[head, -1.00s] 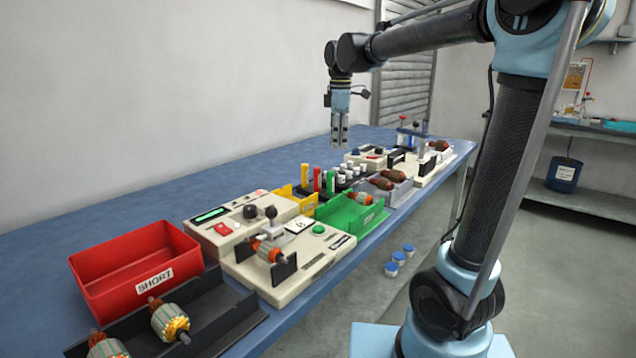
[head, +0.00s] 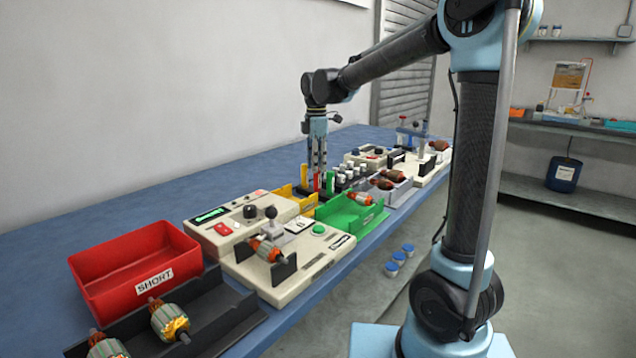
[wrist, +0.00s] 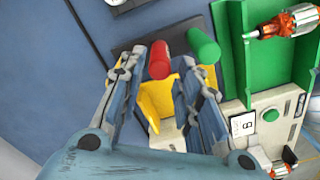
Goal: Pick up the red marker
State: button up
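The red marker (wrist: 159,60) stands upright in a dark holder, and its top shows between the two fingertips in the wrist view. In the head view it (head: 317,181) is a thin red strip low between the fingers. My gripper (head: 318,168) points down at the marker row. Its fingers are apart, one on each side of the red marker (wrist: 160,67); I cannot see either finger touching it. The green marker (wrist: 204,46) stands close by, just beyond the right fingertip. A yellow marker (head: 304,174) stands on the other side in the head view.
A yellow bin (wrist: 157,92) and a green bin (head: 350,216) with an armature sit close to the markers. Testers (head: 238,222) and a red SHORT bin (head: 135,262) are nearer. The blue bench at left is clear.

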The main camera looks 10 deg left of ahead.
aim_at(317, 190)
jog(key=shift+f, duration=3.85)
grip_shut()
